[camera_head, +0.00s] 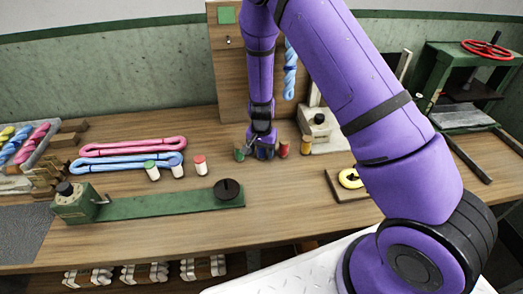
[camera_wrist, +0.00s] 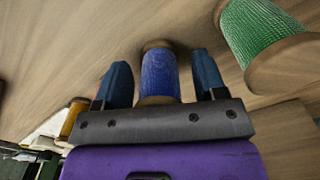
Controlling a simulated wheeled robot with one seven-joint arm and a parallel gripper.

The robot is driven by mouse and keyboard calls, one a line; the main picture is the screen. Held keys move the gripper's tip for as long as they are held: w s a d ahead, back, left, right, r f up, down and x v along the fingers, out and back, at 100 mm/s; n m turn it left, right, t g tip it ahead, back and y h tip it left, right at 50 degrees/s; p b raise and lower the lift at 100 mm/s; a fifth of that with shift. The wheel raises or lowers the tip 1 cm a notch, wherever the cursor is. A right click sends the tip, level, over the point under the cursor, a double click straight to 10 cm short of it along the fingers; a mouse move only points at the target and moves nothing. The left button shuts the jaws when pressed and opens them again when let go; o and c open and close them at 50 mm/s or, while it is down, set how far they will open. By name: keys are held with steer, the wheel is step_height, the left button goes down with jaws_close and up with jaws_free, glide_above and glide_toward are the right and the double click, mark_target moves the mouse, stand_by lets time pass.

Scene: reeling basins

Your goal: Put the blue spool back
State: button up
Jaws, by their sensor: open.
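The blue spool (camera_wrist: 159,75) stands between the two fingers of my gripper (camera_wrist: 163,78) in the wrist view, with a narrow gap on each side. My gripper is open, with its fingers on either side of the spool. In the head view my gripper (camera_head: 263,143) is low over the back of the bench, and the blue spool (camera_head: 264,154) is partly hidden by it. The spool appears to stand on the wooden surface; its lower end shows only in part.
A green spool (camera_wrist: 262,30) is close beside my gripper. Pink (camera_head: 130,146) and blue (camera_head: 125,162) skeins lie left, near small capped spools. A green winder (camera_head: 170,201) lies in front. A wooden panel (camera_head: 228,80) rises behind.

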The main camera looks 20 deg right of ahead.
step_height(320, 180, up, 13)
steer(key=shift+f, duration=0.15)
steer(key=s+d+r+n+t+y, duration=0.1)
steer(key=s+d+r+n, duration=0.1)
steer(key=s+r, duration=0.65)
steer(key=s+d+r+n+t+y, duration=0.15)
steer(key=s+r, duration=0.25)
steer(key=r, duration=1)
steer(key=s+d+r+n+t+h, duration=0.1)
steer(key=s+r, duration=0.3)
steer(key=s, duration=0.6)
steer(key=s+d+r+n+t+h, duration=0.1)
steer(key=s+d+r+n, duration=0.1)
steer(key=s+r, duration=0.3)
steer(key=s+n, duration=0.1)
steer(key=s, duration=0.3)
steer(key=shift+s+d+t, duration=0.15)
steer(key=shift+s+t, duration=0.2)
